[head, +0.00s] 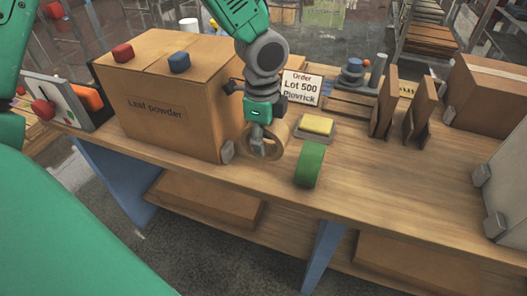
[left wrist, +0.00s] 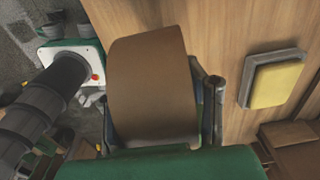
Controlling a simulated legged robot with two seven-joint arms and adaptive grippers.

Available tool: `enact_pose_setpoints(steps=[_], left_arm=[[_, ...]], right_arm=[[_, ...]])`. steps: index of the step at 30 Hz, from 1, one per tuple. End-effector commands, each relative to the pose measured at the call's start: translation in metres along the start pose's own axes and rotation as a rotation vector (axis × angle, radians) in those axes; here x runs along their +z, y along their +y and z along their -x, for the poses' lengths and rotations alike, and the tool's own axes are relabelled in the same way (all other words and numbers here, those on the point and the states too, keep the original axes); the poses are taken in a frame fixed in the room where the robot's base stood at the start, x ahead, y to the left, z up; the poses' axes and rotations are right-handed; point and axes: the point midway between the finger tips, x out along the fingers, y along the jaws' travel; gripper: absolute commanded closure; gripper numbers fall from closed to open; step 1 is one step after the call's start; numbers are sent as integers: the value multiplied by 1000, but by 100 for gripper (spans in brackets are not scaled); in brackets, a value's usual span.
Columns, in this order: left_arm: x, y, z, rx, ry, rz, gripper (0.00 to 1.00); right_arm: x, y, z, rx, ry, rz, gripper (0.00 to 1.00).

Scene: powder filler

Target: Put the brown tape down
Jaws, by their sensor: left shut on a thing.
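The brown tape (head: 273,141) is a roll standing on its edge, with its open ring facing me in the head view. It also fills the middle of the left wrist view (left wrist: 152,85). My left gripper (head: 257,146) is shut on the brown tape, with its fingers at the roll's left part. The tape is at the table's front edge, beside the cardboard box; whether it touches the tabletop I cannot tell.
A green tape roll (head: 310,164) stands to the right. A yellow sponge-like block (head: 318,125) lies on a grey tray behind it. The "Leaf powder" box (head: 165,125) stands close on the left. The wooden tabletop (head: 385,175) is clear to the right.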

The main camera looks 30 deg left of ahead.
Motion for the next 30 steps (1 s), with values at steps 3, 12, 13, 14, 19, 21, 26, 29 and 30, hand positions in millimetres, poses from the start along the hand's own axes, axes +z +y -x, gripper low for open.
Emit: enact_pose_setpoints(steps=[3, 12, 13, 14, 19, 21, 26, 29, 30], left_arm=[[10, 3, -30, 21, -37, 16, 100], [6, 3, -38, 15, -34, 16, 100], [6, 3, -37, 14, -34, 15, 100], [6, 3, -38, 14, -34, 15, 100], [4, 3, -41, 14, -39, 15, 54], [3, 3, -41, 14, -40, 15, 40], [2, 4, -40, 12, -40, 14, 40], [2, 4, -39, 11, -39, 14, 40], [2, 3, -38, 10, -38, 14, 40]], right_arm=[[1, 1, -7, 2, -1, -3, 100], [1, 2, -8, 3, -1, -4, 100], [1, 2, -8, 3, -1, -4, 100], [1, 2, -8, 3, -1, -4, 100], [1, 2, -8, 2, -1, -4, 100], [1, 2, -8, 2, -1, -4, 100], [1, 2, -8, 2, -1, -4, 100], [1, 2, -8, 2, -1, -4, 100], [1, 2, -8, 2, -1, -4, 100]])
